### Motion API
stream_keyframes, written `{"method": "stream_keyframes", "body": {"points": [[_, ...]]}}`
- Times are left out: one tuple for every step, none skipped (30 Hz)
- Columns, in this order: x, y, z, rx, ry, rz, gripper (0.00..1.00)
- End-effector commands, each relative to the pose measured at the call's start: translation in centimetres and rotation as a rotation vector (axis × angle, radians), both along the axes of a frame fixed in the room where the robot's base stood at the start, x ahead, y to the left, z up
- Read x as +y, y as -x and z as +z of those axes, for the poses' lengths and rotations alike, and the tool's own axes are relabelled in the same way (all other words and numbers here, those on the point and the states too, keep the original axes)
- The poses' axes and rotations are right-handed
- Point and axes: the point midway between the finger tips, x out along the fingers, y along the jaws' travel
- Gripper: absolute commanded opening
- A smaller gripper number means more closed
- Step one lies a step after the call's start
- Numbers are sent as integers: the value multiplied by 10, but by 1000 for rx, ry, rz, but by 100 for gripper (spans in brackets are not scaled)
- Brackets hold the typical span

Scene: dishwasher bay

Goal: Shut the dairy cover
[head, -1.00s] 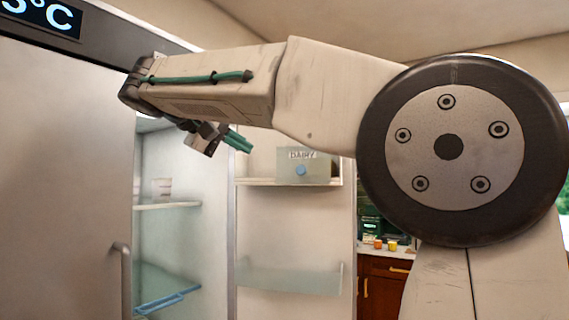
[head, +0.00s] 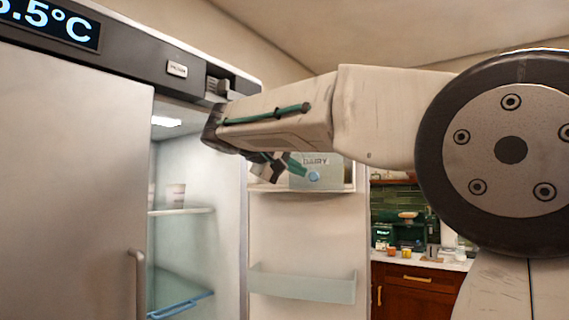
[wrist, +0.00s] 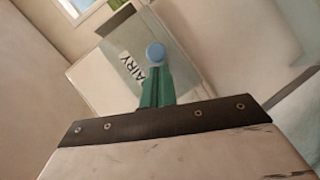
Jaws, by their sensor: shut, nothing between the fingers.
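The dairy cover (head: 330,180) is a see-through panel marked DAIRY with a round blue knob (head: 314,176). It stands at the top bin of the open fridge door, right of centre in the head view. I cannot tell whether it is fully closed. In the wrist view the cover (wrist: 183,68) shows tilted, with its blue knob (wrist: 155,54) just beyond my fingertips. My gripper (head: 301,170) has teal fingers, shut and empty, just left of the knob in the head view. In the wrist view my gripper (wrist: 156,72) points at the knob; whether they touch is unclear.
The fridge door's inner panel (head: 300,230) carries a lower clear bin (head: 303,284). To the left are the fridge shelf (head: 182,212) with a cup (head: 176,194), and a closed steel door (head: 70,190) with a handle (head: 137,280). A counter (head: 425,261) stands behind at right.

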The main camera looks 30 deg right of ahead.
Motion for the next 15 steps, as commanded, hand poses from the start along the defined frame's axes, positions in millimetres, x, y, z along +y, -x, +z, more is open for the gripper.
{"method": "stream_keyframes", "body": {"points": [[-1, 1, 0, -1, 0, 0, 0], [-2, 2, -1, -1, 0, 0, 0], [-2, 2, -1, 0, 0, 0, 0], [-2, 2, -1, 0, 0, 0, 0], [-2, 2, -1, 0, 0, 0, 0], [-2, 2, -1, 0, 0, 0, 0], [-2, 2, -1, 0, 0, 0, 0], [-2, 2, -1, 0, 0, 0, 0], [-2, 2, -1, 0, 0, 0, 0], [-2, 2, -1, 0, 0, 0, 0], [-2, 2, -1, 0, 0, 0, 0], [-3, 3, -1, -1, 0, 0, 0], [-4, 4, -1, -1, 0, 0, 0], [-6, 7, -1, -1, 0, -1, 0], [-9, 11, -1, -2, -1, -2, 0]]}}
